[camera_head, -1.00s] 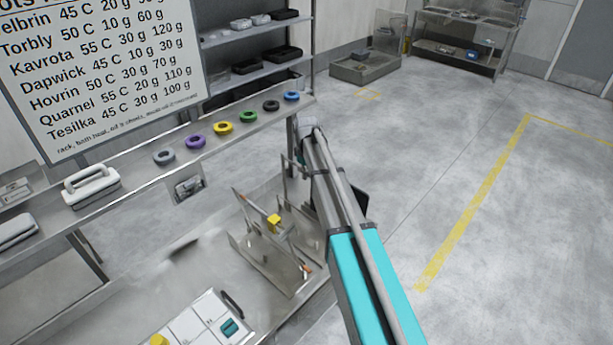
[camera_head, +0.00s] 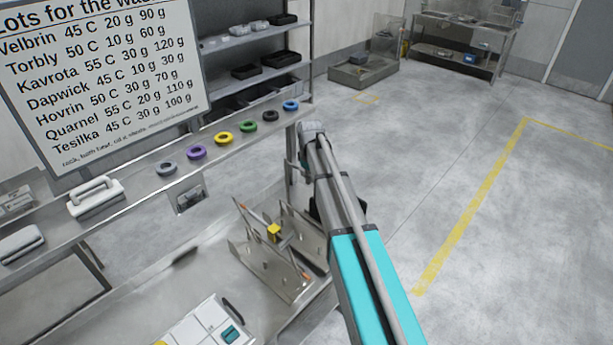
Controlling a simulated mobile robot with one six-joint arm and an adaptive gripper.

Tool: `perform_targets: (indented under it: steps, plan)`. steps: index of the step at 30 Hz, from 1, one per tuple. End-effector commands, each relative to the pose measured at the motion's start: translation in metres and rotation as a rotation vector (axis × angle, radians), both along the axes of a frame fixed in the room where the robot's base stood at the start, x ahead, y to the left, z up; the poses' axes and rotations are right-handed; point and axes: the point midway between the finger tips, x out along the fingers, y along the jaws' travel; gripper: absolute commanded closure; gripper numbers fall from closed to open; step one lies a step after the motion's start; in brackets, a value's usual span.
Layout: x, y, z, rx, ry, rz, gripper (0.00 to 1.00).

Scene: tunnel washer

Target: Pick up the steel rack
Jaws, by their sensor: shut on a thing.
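A steel rack (camera_head: 268,272) with two upright, slotted side plates stands on the steel counter in the lower middle of the head view. It has orange-tipped rods and a yellow block (camera_head: 274,232) between its plates. My arm reaches up along the right of the rack and covers part of its right side.
Several coloured rings, among them a yellow ring (camera_head: 223,139), lie along a ledge above the counter. A white handled block (camera_head: 95,197) sits at its left. The floor (camera_head: 440,180) at right is clear.

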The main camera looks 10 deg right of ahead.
Motion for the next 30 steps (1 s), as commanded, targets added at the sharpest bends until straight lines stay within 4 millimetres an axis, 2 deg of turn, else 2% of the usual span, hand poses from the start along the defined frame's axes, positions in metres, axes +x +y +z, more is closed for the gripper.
perform_targets:
  steps: [18, 24, 30]
  plan:
    - [-0.09, -0.063, 0.0, 0.001, 0.001, -0.002, 1.0]
    - [-0.111, -0.079, 0.001, 0.001, 0.001, -0.001, 1.0]
    - [-0.123, -0.089, 0.001, 0.001, 0.001, -0.002, 1.0]
